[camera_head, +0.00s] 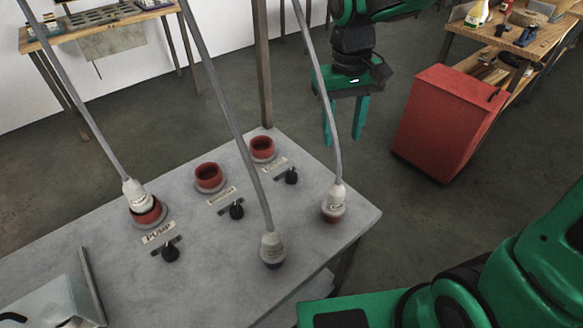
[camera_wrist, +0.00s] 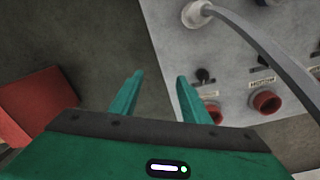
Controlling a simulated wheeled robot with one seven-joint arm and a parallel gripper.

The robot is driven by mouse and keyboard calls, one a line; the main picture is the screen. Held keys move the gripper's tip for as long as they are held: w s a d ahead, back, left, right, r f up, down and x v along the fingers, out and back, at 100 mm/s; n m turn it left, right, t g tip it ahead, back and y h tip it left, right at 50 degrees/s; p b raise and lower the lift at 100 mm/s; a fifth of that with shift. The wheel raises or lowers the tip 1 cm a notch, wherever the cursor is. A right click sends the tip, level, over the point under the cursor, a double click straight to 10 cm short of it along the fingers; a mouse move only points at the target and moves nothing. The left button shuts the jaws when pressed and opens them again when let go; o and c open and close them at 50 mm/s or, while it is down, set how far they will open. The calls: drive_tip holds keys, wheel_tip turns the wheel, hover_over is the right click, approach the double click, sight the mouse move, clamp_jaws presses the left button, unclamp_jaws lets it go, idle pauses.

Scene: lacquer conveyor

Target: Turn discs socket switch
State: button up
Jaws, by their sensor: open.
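A grey panel table (camera_head: 200,285) carries a row of three red sockets, each with a label and a black rotary switch. The near-left socket (camera_head: 148,214) is labelled PUMP, has a white plug in it, and its switch (camera_head: 170,252) is beside the label. The middle socket (camera_head: 209,177) and its switch (camera_head: 237,210) follow. The far socket (camera_head: 262,149) and its switch (camera_head: 291,176) are nearest my gripper; the switch also shows in the wrist view (camera_wrist: 205,76). These two sockets are empty; I cannot read "discs" on either label. My gripper (camera_head: 345,130) is open and empty, pointing down beyond the table's far right edge.
Two loose plugs with grey cables, one blue-tipped (camera_head: 272,249) and one red-tipped (camera_head: 334,203), stand on the panel's right side. A thin post (camera_head: 263,70) rises at its far corner. A red cabinet (camera_head: 448,125) stands right of my gripper. Wooden benches are behind.

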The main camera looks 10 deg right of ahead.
drive_tip(key=n, duration=0.2)
hover_over(292, 171)
drive_tip(key=f, duration=0.1)
drive_tip(key=shift+y, duration=0.3)
wheel_tip(292, 171, down, 11)
drive_tip(key=shift+r, duration=0.1)
drive_tip(key=c, duration=1)
